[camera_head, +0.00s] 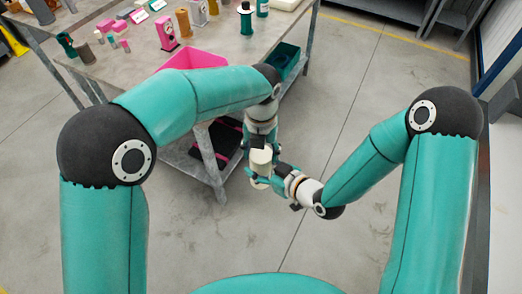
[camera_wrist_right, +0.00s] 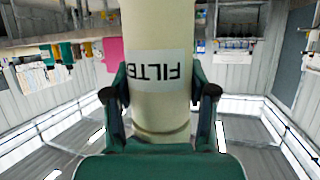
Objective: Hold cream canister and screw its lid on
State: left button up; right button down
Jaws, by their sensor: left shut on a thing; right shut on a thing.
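The cream canister (camera_head: 261,161) is in the air between my two grippers, beyond the near end of the bench. My right gripper (camera_head: 264,181) is shut around its side. In the right wrist view, the canister (camera_wrist_right: 160,100) stands between the fingers of my right gripper (camera_wrist_right: 160,92), with an upside-down label reading "FILTE". A seam rings the canister below the label in that view. My left gripper (camera_head: 261,146) points down from above and is shut at the canister's top end. The lid cannot be made out; the left fingers and wrist cover that end.
The bench (camera_head: 120,62) holds a pink pump (camera_head: 166,30) and several small parts. Open floor lies below and right of the grippers.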

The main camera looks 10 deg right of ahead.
pick_arm(q)
jog(key=m, duration=0.4)
jog(key=o, duration=0.9)
jog(key=shift+c, duration=0.3)
